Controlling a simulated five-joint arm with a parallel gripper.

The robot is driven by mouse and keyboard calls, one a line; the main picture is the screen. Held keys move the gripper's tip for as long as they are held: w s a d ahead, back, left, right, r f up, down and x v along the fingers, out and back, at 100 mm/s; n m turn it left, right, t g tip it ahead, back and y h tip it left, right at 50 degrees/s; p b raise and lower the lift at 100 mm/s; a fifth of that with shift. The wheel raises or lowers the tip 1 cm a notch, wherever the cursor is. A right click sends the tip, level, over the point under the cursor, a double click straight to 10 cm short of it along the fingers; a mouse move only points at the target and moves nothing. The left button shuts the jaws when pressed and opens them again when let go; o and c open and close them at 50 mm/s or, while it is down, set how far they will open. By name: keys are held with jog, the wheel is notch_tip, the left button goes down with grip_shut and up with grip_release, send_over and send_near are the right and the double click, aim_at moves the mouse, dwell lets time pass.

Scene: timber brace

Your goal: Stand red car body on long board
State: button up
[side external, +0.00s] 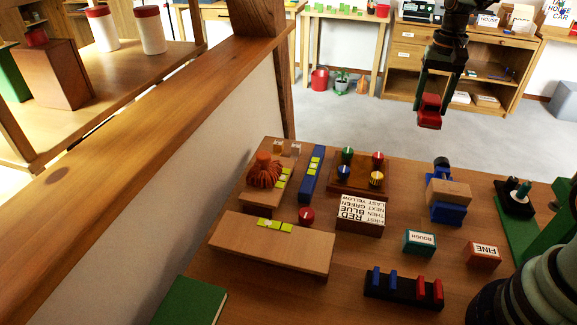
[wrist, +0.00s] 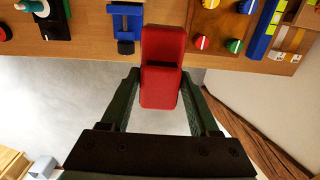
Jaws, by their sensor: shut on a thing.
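My gripper (side external: 432,92) is shut on the red car body (side external: 429,113) and holds it in the air above the far edge of the workbench, at the upper right of the side view. In the wrist view, the red car body (wrist: 162,60) sits between the two dark green fingers of my gripper (wrist: 162,82), with its far end sticking out past them. The long board (side external: 265,248) is pale wood and lies at the front left of the bench, with yellow-green marks on top. It is well apart from the car body. I cannot make it out in the wrist view.
A red round knob (side external: 306,216) is at the long board's far edge. A lettered block (side external: 361,215), blue bar (side external: 311,174), blue vise (side external: 447,211), ROUGH block (side external: 420,242), FINE block (side external: 483,255) and black peg rack (side external: 404,289) crowd the bench. A timber beam (side external: 130,150) runs along the left.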

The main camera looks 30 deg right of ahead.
notch_tip(320, 180, up, 2)
jog(key=shift+r, duration=0.1)
jog(key=w+a+r+n, duration=0.2)
jog(key=w+a+n, duration=0.15)
jog(key=a, duration=0.55)
notch_tip(320, 180, up, 4)
jog(key=n, duration=1.5)
send_over(266, 243)
notch_tip(266, 243, down, 20)
jog(key=shift+r, duration=0.1)
jog(key=o, duration=1.4)
jog(key=shift+o, duration=0.2)
